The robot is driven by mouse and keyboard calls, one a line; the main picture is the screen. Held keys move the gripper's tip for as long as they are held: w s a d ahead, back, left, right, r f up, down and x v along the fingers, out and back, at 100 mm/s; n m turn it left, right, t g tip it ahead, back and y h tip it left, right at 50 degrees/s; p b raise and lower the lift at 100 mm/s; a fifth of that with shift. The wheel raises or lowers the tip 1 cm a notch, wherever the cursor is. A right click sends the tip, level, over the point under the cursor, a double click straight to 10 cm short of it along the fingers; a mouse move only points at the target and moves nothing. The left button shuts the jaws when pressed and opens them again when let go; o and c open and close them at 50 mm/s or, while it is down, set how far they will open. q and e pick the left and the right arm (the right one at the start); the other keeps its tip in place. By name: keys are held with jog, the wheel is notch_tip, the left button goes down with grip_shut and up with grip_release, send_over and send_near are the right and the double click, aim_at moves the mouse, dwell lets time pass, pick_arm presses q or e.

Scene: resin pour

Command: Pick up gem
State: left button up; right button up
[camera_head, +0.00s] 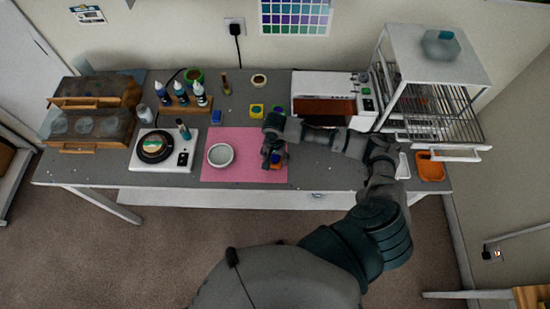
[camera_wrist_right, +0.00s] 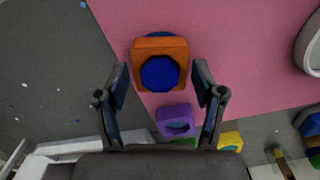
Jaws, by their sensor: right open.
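The gem appears to be the dark blue octagonal piece (camera_wrist_right: 159,73) in the middle of a square orange mold (camera_wrist_right: 160,45). The mold lies on the pink mat (camera_wrist_right: 220,40), and a little blue shows behind its far edge. In the head view the orange mold (camera_head: 276,166) is partly hidden by my right gripper (camera_head: 270,162). In the right wrist view that gripper (camera_wrist_right: 161,80) is open, with one finger on either side of the mold. I cannot tell its height above the gem or whether a finger touches the mold. My left gripper is not in view.
A pale bowl (camera_head: 220,155) stands on the mat, left of the gripper. A purple mold (camera_wrist_right: 175,120) and a yellow mold (camera_wrist_right: 230,140) lie near it. A white appliance (camera_head: 325,85) and a wire rack (camera_head: 435,105) stand to the right. An orange tray (camera_head: 431,166) lies at the table's right end.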

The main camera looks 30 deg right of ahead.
jog(key=shift+s, duration=0.1)
jog(key=c, duration=0.9)
jog(key=shift+s, duration=0.1)
jog(key=shift+c, duration=0.6)
